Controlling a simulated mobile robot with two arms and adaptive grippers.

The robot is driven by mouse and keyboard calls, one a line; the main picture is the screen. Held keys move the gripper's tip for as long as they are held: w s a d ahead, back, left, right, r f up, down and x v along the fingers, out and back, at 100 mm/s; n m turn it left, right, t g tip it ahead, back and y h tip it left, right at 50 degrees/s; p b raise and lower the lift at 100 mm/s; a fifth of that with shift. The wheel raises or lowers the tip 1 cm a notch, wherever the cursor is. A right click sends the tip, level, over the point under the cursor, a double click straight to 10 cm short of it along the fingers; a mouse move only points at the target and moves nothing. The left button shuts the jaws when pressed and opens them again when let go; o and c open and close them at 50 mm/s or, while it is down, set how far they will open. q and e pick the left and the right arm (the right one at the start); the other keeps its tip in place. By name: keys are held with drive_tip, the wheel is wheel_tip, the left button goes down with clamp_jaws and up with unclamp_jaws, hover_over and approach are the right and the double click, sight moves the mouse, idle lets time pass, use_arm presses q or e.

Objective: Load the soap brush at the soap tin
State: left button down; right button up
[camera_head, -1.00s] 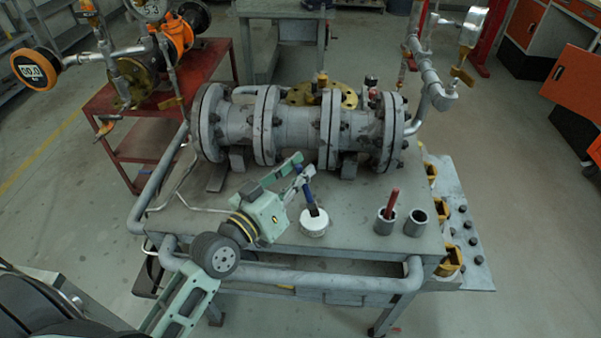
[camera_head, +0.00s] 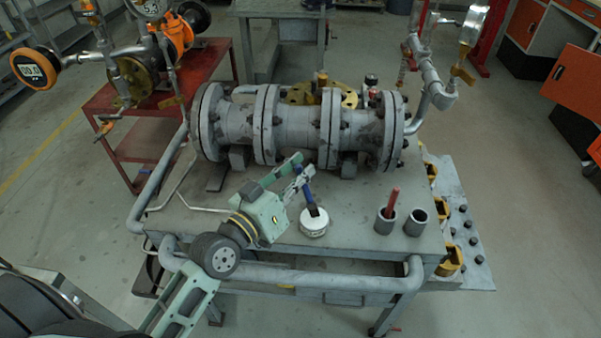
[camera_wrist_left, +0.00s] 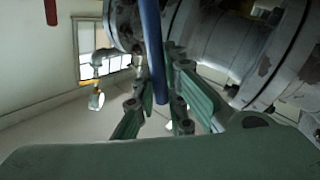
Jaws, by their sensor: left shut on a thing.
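The soap brush has a blue handle (camera_head: 307,192), which also shows in the left wrist view (camera_wrist_left: 152,45). My left gripper (camera_head: 302,177) is shut on this handle, over the table. The brush is slightly tilted, its dark lower end at the top of the white soap tin (camera_head: 313,224). I cannot tell how far the bristles reach into the tin. The tin stands on the grey table to the right of my left gripper's body. My right gripper is not in view.
A grey flanged valve body (camera_head: 297,130) lies across the back of the table (camera_head: 350,255). Right of the tin stand a grey cup (camera_head: 385,224) with a red-handled tool (camera_head: 393,203) and an empty-looking grey cup (camera_head: 415,224). A pipe rail (camera_head: 310,277) runs along the front edge.

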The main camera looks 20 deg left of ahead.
use_arm(q)
drive_tip(key=shift+f, duration=0.4)
idle(0.6)
wheel_tip(320, 180, up, 7)
drive_tip(key=p, duration=0.7)
drive_tip(key=shift+r, duration=0.1)
idle(0.7)
